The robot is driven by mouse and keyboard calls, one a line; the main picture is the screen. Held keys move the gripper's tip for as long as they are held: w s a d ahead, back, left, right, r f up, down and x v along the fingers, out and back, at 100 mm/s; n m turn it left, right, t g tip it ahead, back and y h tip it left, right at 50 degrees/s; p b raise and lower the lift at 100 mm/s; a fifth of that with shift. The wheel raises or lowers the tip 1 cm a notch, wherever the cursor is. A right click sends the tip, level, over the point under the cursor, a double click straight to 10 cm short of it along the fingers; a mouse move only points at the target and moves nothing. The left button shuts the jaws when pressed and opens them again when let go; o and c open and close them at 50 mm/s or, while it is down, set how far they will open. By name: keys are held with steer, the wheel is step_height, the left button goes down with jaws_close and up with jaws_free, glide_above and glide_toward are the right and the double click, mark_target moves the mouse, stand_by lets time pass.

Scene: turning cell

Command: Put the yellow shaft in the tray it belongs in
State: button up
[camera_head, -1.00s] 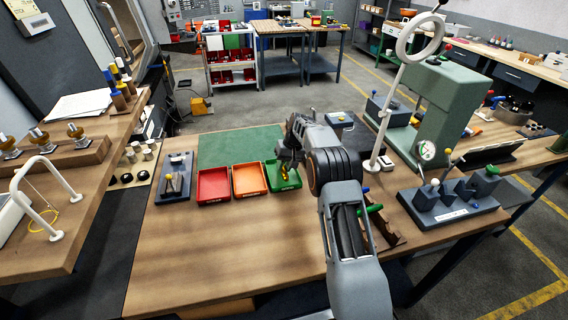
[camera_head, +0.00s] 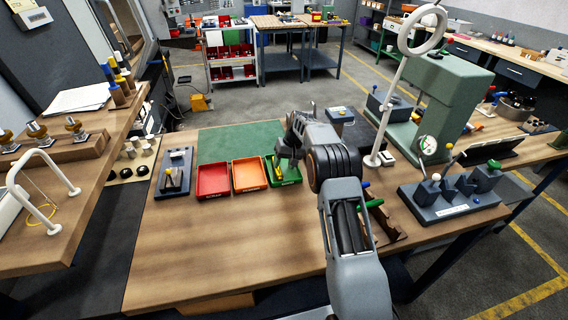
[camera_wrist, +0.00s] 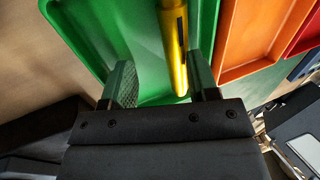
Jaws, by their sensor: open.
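The yellow shaft (camera_head: 279,171) lies in the green tray (camera_head: 296,180), the rightmost of three small trays on the bench. In the wrist view the shaft (camera_wrist: 174,45) is a bright yellow rod with a dark mark along it, over the green tray's floor (camera_wrist: 120,30). My gripper (camera_head: 285,160) is at the green tray, above it. In the wrist view my gripper (camera_wrist: 162,80) is open, its fingers on either side of the shaft's near end, nearer the right finger. Gaps are visible beside the shaft. Whether the shaft rests fully on the tray floor is hard to tell.
An orange tray (camera_head: 249,188) and a red tray (camera_head: 213,194) stand left of the green one. A grey fixture (camera_head: 173,187) is further left. A white ring stand (camera_head: 375,135) and a green press (camera_head: 440,105) rise to the right. The front bench (camera_head: 220,245) is clear.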

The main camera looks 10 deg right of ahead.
steer(key=v, duration=1.3)
steer(key=shift+r, duration=0.35)
steer(key=shift+d, duration=0.15)
steer(key=s+a+r+t+h, duration=0.2)
steer(key=s+a+r, duration=0.2)
steer(key=s+r, duration=0.7)
steer(key=s+f+t, duration=0.1)
steer(key=s+f, duration=0.3)
steer(key=s, duration=0.8)
steer(key=s+a+f+t+h, duration=0.1)
steer(key=s+f, duration=0.3)
steer(key=s, duration=0.8)
steer(key=shift+f+h, duration=0.3)
